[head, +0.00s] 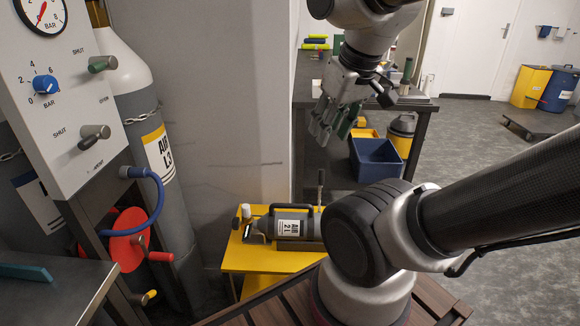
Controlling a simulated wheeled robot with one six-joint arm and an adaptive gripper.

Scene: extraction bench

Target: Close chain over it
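A chain (143,115) runs across the tall grey cylinder labelled AIR L3 (176,205), below its white shoulder. Its ends are hidden, so I cannot tell whether it is fastened. Another short chain (11,155) shows on a darker cylinder (45,205) at the left edge, partly behind the gauge panel. A small grey cylinder labelled AIR 2L (292,226) lies on its side on a yellow stand (250,262). My gripper (332,130) is in the air at upper centre, well right of the chains and above the small cylinder. Its finger opening is unclear.
The gauge panel (75,110) with knobs stands at left, with a blue hose (158,195) and red reel (128,240) below. A dark bench (425,105) with a blue bin (376,160) under it is behind my gripper.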

